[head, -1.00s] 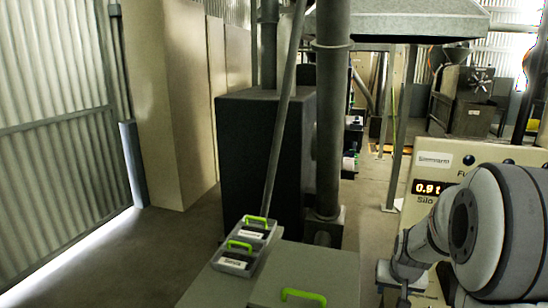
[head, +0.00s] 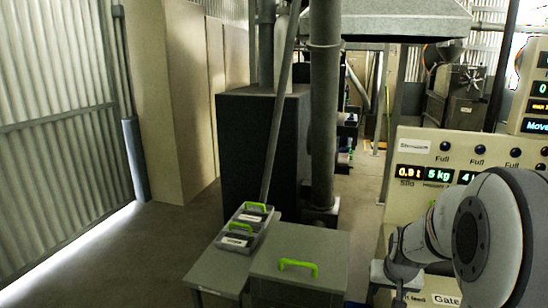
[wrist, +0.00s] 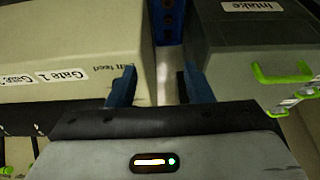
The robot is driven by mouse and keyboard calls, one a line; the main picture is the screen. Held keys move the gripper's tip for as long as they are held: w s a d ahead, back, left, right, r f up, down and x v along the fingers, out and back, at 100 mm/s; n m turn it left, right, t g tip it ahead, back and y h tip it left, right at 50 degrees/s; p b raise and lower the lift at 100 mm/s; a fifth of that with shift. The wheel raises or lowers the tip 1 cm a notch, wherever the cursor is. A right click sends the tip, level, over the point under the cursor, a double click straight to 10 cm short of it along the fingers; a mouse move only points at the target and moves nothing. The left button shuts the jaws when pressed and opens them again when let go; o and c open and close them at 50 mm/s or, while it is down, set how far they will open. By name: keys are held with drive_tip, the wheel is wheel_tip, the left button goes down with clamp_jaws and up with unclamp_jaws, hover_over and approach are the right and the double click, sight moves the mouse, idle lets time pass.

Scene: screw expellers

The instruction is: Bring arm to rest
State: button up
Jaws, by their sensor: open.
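My arm (head: 490,235) is at the lower right of the head view, folded in front of the control panel. Its gripper end is not clear there. In the wrist view my gripper (wrist: 160,82) has two dark blue fingers set well apart, with nothing between them. Its fingers point towards a gap between a cream cabinet (wrist: 70,60) marked "Gate 1" and "feed" on the left and a grey box (wrist: 240,45) marked "Intake" on the right. No finger visibly touches either one, though depth is hard to judge.
The cream control panel (head: 415,175) with lit displays stands close behind my arm. A grey box with a green handle (head: 298,266) stands in front, beside a tray of green-handled containers (head: 262,219). A dark machine (head: 245,150) stands behind. Floor (head: 130,260) is clear on the left.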

drive_tip(key=s+a+r+n+b, duration=0.1)
drive_tip(key=s+a+b, duration=0.1)
drive_tip(key=s+a, duration=0.4)
drive_tip(key=s+a+r+n+g+y+b, duration=0.1)
drive_tip(key=s+a+n+b, duration=0.1)
drive_tip(key=s+a, duration=0.5)
drive_tip(key=s, duration=0.6)
drive_tip(key=shift+r+g, duration=0.15)
drive_tip(key=shift+g, duration=0.15)
